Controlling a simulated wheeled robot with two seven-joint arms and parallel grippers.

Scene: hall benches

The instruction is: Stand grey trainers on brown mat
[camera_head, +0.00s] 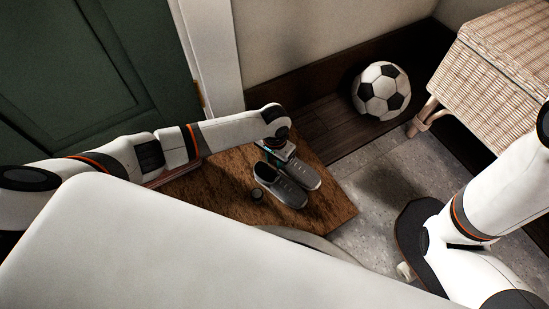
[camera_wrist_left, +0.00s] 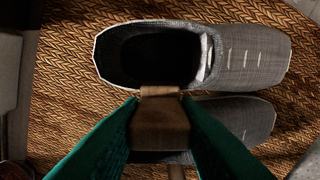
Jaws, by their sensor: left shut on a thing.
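The grey trainers (camera_head: 281,188) are a pair side by side over the brown mat (camera_head: 333,214), soles down. I cannot tell for sure whether the soles touch it. In the left wrist view the trainers (camera_wrist_left: 252,60) lie across the woven mat (camera_wrist_left: 60,75), toes to the right. My left gripper (camera_head: 274,152) is low at the pair's back end. Its green fingers close on a small brown block (camera_wrist_left: 162,120) beside the shoe opening, seemingly part of the pair. The fingers hide part of the nearer trainer. My right gripper is not in view.
A football (camera_head: 381,91) rests on dark boards by the wall. A wicker seat (camera_head: 495,75) stands at the right. A green door (camera_head: 85,75) is behind my left arm. Grey floor (camera_head: 375,225) lies right of the mat.

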